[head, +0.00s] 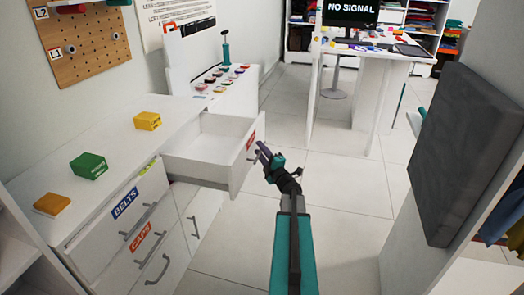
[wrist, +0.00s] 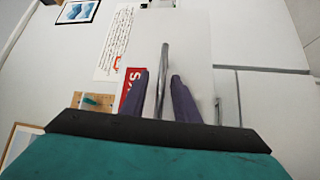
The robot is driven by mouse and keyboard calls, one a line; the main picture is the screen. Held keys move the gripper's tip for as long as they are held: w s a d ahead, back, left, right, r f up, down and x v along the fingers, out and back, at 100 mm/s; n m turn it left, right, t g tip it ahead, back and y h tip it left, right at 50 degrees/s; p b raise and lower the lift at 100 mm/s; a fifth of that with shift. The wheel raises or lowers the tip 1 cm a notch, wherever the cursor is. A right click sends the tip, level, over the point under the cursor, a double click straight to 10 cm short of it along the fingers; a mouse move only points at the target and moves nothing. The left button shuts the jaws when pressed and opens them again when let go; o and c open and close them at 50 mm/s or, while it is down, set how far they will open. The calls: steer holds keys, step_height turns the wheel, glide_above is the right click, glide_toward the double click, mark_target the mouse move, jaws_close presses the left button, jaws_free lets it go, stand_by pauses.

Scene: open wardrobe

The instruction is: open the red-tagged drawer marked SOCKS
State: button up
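A white drawer (head: 205,171) with a red tag (head: 251,140) is pulled out from the top of the white cabinet; it looks empty. The tag's lettering is too small in the head view and partly hidden in the wrist view (wrist: 131,90). My gripper (head: 262,152) is in front of the drawer's front panel. In the wrist view, its two dark fingers (wrist: 161,76) stand apart on either side of the metal bar handle (wrist: 164,66). Gaps show between the handle and both fingers.
Drawers tagged BELTS (head: 124,203) and CAPS (head: 141,237) are shut on the left. Yellow (head: 147,121), green (head: 88,166) and orange (head: 52,204) boxes stand on the cabinet top. A dark grey panel (head: 465,155) is at right. Tiled floor (head: 345,190) is clear between.

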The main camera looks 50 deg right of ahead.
steer(key=shift+a, duration=0.2)
steer(key=shift+s+f, duration=0.1)
steer(key=v, duration=1.3)
steer(key=shift+s, duration=0.25)
steer(key=shift+w+a, duration=0.1)
